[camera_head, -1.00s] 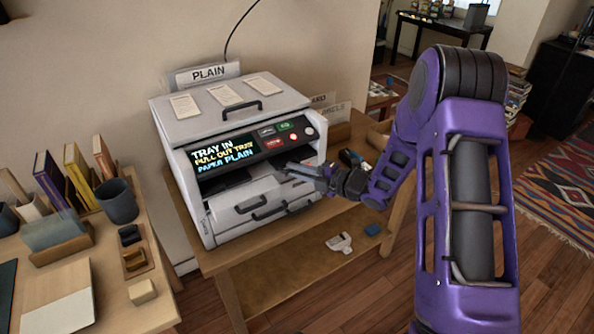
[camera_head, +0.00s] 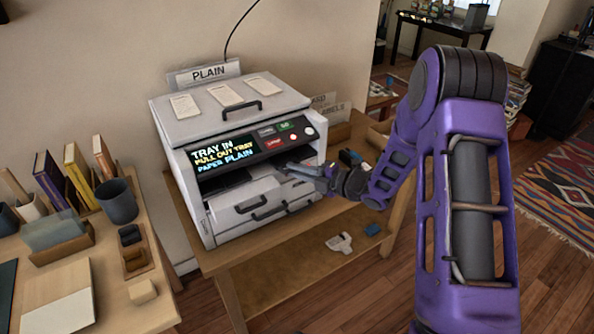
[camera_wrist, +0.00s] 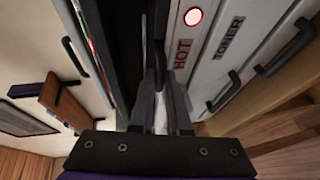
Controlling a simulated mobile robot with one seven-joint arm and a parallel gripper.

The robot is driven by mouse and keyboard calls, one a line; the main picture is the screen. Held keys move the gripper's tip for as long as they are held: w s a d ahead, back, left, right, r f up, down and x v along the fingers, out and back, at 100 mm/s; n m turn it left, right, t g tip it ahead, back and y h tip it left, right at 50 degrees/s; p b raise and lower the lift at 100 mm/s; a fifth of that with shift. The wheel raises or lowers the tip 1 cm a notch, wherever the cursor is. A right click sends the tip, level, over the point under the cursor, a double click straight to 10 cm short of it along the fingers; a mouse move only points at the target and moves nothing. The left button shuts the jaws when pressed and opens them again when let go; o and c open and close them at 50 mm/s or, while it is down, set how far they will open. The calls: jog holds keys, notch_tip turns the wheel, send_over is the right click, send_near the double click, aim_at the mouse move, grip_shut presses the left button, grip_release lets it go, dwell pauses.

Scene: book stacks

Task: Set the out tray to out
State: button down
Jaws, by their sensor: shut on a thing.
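The grey printer (camera_head: 188,232) stands on a wooden table. The dark out-tray bay (camera_head: 225,180) is open below the display, above the front drawers. My gripper (camera_head: 297,169) reaches in from the right at the bay's right end. In the wrist view my gripper (camera_wrist: 162,95) has its fingers close together on a pale strip (camera_wrist: 160,112), which appears to be the out tray's edge. The fingers and the dark bay hide most of the tray.
Drawers with black handles (camera_head: 268,212) lie below the bay. A button marked HOT (camera_wrist: 193,16) is near the gripper in the wrist view. A desk with books and a dark cup (camera_head: 117,203) is at left. Small items lie on the lower shelf (camera_head: 290,275).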

jog(key=s+d+b, duration=0.2)
jog(key=s+d, duration=0.2)
jog(key=s, duration=0.2)
jog(key=shift+s+d, duration=0.3)
jog(key=shift+s, duration=0.05)
jog(key=shift+f, duration=0.1)
jog(key=c, duration=0.9)
grip_release()
jog(key=shift+s, duration=0.1)
jog(key=shift+d, duration=0.1)
jog(key=v, duration=1.7)
jog(key=shift+s+d, duration=0.15)
